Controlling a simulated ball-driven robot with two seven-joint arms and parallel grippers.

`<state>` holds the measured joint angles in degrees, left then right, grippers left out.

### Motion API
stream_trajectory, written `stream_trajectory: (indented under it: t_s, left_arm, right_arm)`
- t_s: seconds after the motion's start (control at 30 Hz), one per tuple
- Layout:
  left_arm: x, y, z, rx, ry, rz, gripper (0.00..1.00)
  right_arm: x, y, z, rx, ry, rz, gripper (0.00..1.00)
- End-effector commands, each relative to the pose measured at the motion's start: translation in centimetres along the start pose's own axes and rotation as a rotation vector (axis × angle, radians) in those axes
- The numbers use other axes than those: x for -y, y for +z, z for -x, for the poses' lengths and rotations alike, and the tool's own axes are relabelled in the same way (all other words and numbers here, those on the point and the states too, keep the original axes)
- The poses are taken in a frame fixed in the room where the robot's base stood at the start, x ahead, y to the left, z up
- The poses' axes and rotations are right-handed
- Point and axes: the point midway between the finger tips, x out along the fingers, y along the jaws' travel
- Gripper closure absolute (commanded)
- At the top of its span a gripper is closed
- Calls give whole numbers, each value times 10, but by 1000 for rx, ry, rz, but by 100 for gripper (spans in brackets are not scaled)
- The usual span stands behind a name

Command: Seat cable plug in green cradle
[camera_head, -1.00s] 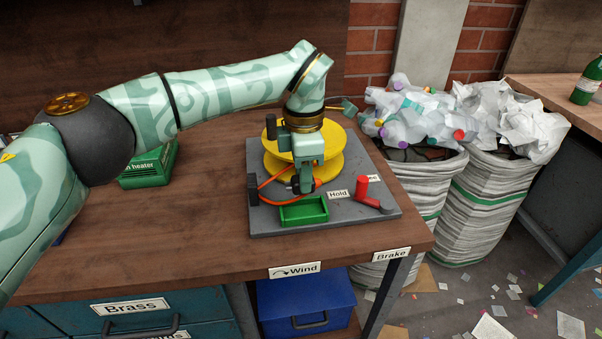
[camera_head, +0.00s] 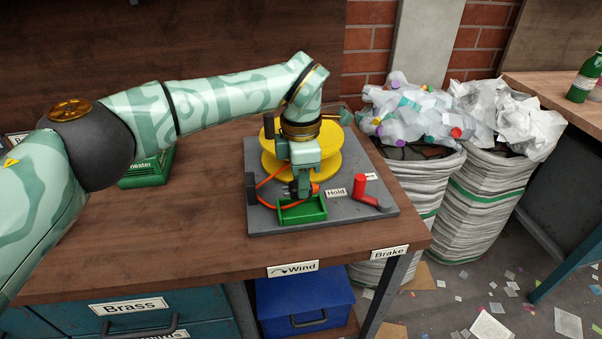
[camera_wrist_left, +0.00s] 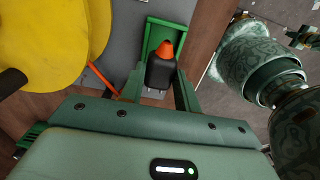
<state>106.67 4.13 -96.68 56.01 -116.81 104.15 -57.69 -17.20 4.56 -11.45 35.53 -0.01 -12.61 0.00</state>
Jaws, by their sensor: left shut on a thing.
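The green cradle (camera_head: 316,209), a small open tray, is fixed at the front of the grey board; it also shows in the wrist view (camera_wrist_left: 152,38). My left gripper (camera_head: 303,190) points down over the cradle's rear left part. It is shut on the cable plug (camera_wrist_left: 161,74), a black block with an orange tip. In the wrist view the tip lies over the cradle's interior and the black body is at its near end. I cannot tell whether the plug touches the cradle floor. The orange cable (camera_head: 267,181) runs back towards the spool.
The yellow spool (camera_head: 330,165) stands behind the cradle on the grey board (camera_head: 262,220). A green heater box (camera_head: 146,172) stands left. My own patterned arm parts show right in the wrist view; a possible right gripper there is unclear.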

Motion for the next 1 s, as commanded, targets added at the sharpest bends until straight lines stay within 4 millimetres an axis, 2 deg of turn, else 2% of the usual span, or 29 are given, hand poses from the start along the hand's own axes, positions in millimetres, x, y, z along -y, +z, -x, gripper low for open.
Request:
stream_trajectory:
  t_s: [1.0]
  left_arm:
    - [0,0,-38,-1,-2,1,95]
  right_arm:
    - [1,3,-6,8,-2,0,100]
